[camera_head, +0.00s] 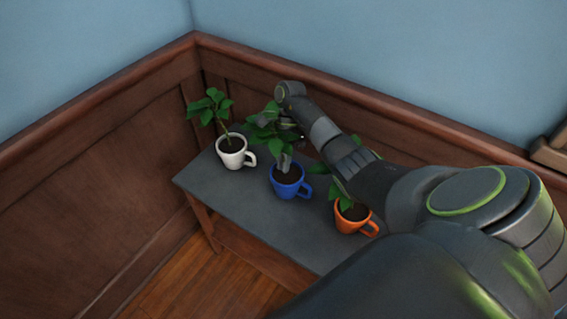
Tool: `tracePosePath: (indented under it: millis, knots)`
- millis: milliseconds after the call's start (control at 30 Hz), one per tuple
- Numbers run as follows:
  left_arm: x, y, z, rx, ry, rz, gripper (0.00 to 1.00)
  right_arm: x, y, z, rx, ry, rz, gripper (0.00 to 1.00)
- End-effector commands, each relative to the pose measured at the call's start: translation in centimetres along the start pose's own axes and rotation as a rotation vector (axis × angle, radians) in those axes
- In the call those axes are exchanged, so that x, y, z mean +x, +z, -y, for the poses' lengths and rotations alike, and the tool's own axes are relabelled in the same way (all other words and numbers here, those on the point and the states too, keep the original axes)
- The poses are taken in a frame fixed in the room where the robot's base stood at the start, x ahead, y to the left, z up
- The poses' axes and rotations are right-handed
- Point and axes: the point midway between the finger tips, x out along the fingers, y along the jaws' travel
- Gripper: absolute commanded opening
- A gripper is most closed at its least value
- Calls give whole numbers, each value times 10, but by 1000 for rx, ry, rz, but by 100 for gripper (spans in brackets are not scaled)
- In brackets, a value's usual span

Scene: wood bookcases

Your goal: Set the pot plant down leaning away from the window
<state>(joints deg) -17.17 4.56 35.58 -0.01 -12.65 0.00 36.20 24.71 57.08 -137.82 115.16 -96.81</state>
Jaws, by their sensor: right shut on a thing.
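Three pot plants in mugs are at the grey-topped table (262,212): one in a white mug (231,160) at the left, one in a blue mug (287,190) in the middle, and one in an orange mug (350,224) at the right. My right gripper (286,162) reaches down over the blue mug and is shut on its plant. Leaves and the wrist hide the exact grip. The blue mug looks about upright; I cannot tell whether its base touches the table. My arm partly covers the orange mug's plant. No window shows. My left gripper is out of view.
Dark wood panelling (110,130) with a rail meets in a corner behind the table. Bare tabletop lies in front of the white and blue mugs. The white mug is close on the left. A wooden thing (550,150) shows at the right edge.

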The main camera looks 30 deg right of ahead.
Motion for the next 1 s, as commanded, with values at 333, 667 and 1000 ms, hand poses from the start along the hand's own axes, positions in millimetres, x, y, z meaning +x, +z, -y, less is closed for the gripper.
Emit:
tracePosePath:
  millis: [333,667,1000]
  knots:
    - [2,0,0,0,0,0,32,2,-1,1,0,0,0,24]
    - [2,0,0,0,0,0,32,2,0,1,0,0,0,32]
    - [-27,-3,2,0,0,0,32,-43,3,-2,1,-1,0,32]
